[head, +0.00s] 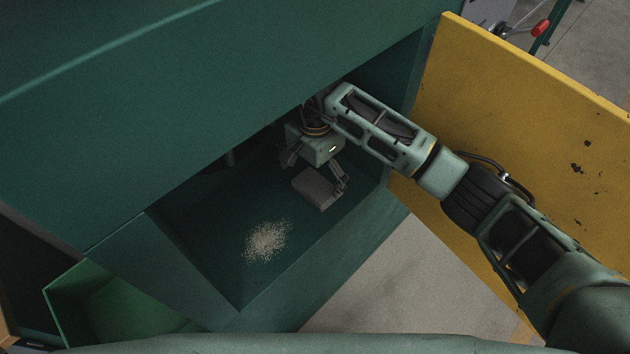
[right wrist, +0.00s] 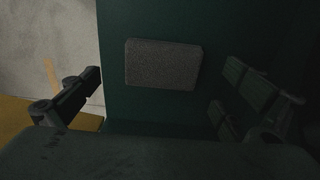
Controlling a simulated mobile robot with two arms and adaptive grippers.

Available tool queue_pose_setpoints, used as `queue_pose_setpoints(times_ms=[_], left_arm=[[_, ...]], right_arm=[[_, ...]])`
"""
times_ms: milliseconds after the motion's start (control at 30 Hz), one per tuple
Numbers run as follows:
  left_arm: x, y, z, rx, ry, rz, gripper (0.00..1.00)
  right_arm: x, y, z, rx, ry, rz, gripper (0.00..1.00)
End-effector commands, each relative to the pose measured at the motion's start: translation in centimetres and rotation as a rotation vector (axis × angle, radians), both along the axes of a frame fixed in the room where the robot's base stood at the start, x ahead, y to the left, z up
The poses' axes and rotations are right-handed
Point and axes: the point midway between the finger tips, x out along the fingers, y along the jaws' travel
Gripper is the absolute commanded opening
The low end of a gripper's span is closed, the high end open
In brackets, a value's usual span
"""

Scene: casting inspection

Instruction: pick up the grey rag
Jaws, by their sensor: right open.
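The grey rag (head: 315,188) is a flat, rectangular grey piece with square edges. It lies on the dark green floor inside the cabinet compartment (head: 205,245). My right gripper (head: 318,174) reaches into the compartment from the right and hangs over the rag. Its fingers are spread and empty. In the right wrist view, the rag (right wrist: 163,65) shows whole ahead of the open right gripper (right wrist: 168,90), with a finger to each side and clear gaps between. Whether the fingertips are down at the rag's height I cannot tell. My left gripper is out of view.
A pale scatter of grit (head: 266,241) lies on the compartment floor, left of the rag. The green cabinet front (head: 180,95) overhangs the opening. A yellow door panel (head: 520,130) stands open at the right, close to my right arm. A green bin (head: 115,305) is at lower left.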

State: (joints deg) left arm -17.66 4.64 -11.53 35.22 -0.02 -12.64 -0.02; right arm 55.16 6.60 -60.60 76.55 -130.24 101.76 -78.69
Motion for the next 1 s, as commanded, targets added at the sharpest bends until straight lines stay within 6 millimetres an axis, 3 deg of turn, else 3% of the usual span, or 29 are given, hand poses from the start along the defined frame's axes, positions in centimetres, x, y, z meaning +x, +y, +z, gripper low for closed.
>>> queue_pose_setpoints(times_ms=[133,300,500,600,1000], left_arm=[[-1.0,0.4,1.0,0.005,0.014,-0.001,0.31],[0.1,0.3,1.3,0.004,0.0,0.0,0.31],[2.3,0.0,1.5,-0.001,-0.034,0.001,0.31],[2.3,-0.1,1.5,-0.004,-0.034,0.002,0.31],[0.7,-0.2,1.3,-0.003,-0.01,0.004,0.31]], right_arm=[[0.0,0.1,-2.0,0.0,0.007,-0.004,1.0],[0.2,0.1,-4.3,0.001,0.004,-0.002,1.0],[0.3,0.0,-4.8,-0.001,-0.001,-0.001,1.0],[0.3,0.0,-4.8,-0.001,-0.001,-0.001,0.99],[0.3,0.0,-4.8,0.0,0.0,-0.001,0.64]])
